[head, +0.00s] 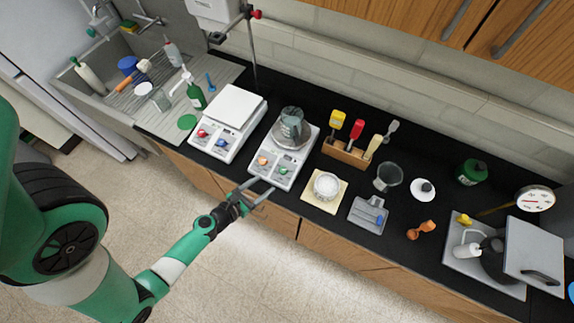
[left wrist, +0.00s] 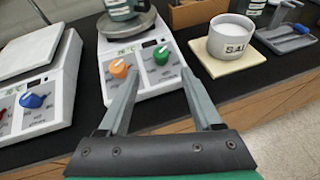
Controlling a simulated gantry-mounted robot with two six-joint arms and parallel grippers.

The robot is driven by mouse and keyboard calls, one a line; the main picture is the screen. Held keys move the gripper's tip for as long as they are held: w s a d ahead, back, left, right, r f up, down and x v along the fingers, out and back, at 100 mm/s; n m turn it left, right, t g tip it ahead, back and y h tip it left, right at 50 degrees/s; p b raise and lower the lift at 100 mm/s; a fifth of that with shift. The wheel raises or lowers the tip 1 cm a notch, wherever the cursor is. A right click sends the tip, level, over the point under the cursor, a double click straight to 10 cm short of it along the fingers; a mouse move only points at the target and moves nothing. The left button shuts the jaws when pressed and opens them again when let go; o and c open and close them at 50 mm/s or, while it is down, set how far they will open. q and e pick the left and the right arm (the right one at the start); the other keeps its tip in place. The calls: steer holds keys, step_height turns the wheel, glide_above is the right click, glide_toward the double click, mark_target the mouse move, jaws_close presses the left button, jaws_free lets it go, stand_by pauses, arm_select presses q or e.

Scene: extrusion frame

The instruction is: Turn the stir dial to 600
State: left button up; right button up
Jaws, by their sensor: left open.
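The stirrer (head: 268,172) in front of me is a white hotplate unit with a beaker (head: 290,130) on its round plate. Its front panel has an orange dial (left wrist: 120,68) on the left and a green dial (left wrist: 161,54) on the right. The panel lettering is too small to read, so I cannot tell which is the stir dial or its setting. My left gripper (head: 261,189) is open and empty at the front of this stirrer. In the left wrist view its fingertips (left wrist: 160,73) are apart, with the green dial showing between and beyond them. My right gripper is out of view.
A second white stirrer (head: 224,140) with red and blue dials stands to the left. A white dish (head: 326,185) on a pale board (head: 317,203) stands to the right, near a blue-grey tray (head: 364,220). A tool rack (head: 346,154) is behind. The floor before the counter is clear.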

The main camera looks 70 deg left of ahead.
mark_target(281, 171)
arm_select(q)
steer(key=b+x, duration=0.2)
steer(key=x, duration=0.9)
steer(key=shift+w+a+f, duration=0.15)
steer(key=shift+w, duration=0.2)
jaws_close()
